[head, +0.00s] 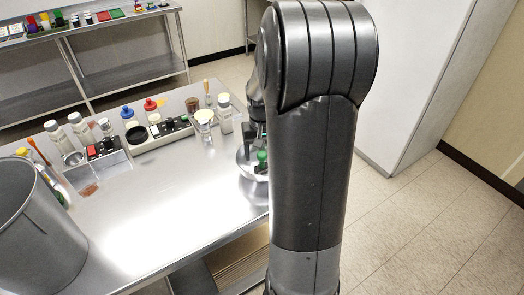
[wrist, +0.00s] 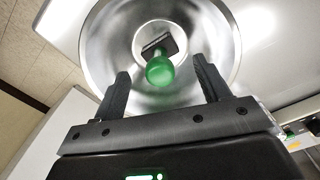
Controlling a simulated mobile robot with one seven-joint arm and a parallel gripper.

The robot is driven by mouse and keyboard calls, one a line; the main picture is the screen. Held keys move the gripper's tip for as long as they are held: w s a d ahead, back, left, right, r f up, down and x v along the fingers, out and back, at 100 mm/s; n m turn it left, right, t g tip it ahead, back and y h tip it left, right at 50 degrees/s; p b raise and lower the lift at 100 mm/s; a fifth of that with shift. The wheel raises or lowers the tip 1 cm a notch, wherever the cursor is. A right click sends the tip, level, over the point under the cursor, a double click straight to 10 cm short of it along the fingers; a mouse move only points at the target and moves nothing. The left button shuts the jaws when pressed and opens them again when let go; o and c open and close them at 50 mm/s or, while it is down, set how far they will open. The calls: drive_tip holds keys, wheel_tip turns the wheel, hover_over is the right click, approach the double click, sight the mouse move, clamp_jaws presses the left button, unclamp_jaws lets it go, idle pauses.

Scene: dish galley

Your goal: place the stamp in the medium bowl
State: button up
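The stamp (wrist: 160,70) has a round green handle and a dark block base. In the wrist view it appears inside a shiny metal bowl (wrist: 105,50), handle toward the camera. My gripper (wrist: 163,80) is open, its two black fingers well apart on either side of the stamp and not touching it. In the head view the bowl (head: 243,168) is at the table's right edge, partly hidden behind my arm. The green stamp handle (head: 262,157) shows just beside my arm. The bowl's exact size relative to other bowls cannot be told.
The steel table (head: 160,215) has clear room in its middle. A large grey bin (head: 38,235) stands at the front left. Jars, shakers and a dark-topped tray (head: 160,135) line the back. A tall white cabinet (head: 415,80) is to the right.

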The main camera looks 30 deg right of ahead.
sight(262, 153)
drive_tip(key=shift+o, duration=0.6)
drive_tip(key=shift+r, duration=0.1)
wheel_tip(262, 153, up, 6)
drive_tip(key=shift+r, duration=0.45)
